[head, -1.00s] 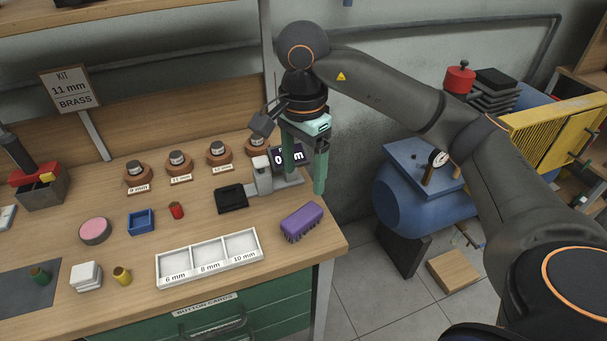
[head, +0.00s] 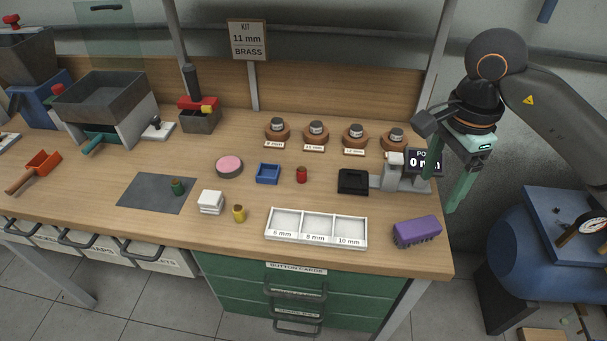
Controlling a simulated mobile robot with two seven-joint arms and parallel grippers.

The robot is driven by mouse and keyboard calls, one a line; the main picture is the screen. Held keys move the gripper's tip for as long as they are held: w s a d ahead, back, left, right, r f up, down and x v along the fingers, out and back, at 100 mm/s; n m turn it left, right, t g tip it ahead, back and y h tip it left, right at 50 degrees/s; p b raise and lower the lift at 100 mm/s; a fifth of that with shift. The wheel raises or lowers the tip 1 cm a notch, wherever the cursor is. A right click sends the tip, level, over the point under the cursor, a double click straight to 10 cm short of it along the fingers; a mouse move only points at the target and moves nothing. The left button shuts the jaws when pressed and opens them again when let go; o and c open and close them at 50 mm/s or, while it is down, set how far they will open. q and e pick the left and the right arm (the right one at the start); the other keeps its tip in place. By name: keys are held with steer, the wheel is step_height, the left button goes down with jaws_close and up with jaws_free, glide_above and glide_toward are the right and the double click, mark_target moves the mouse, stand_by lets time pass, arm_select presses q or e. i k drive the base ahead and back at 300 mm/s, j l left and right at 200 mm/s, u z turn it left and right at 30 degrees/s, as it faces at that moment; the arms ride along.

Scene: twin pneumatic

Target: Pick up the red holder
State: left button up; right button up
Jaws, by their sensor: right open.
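A small red cylinder (head: 302,174), which looks like the red holder, stands upright on the workbench (head: 330,192) between a blue tray and a black pad. A similar green one (head: 178,187) stands on a grey mat, and a yellow one (head: 239,213) stands beside a white stack. My right gripper (head: 443,193) is open and empty at the bench's right end, well to the right of the red cylinder, with its fingers pointing down. My left gripper is out of view.
A digital gauge (head: 400,176) stands just left of my right gripper. A purple brush (head: 417,231) and a white three-part tray (head: 316,229) lie near the front edge. Several round wooden stands (head: 316,132) line the back. The blue tray (head: 268,173) is left of the red cylinder.

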mark_target(301, 172)
steer(key=l+u, duration=0.15)
steer(key=u, duration=0.25)
steer(key=l+u, duration=0.2)
steer(key=u, duration=0.2)
steer(key=l+u, duration=0.2)
steer(key=u, duration=0.2)
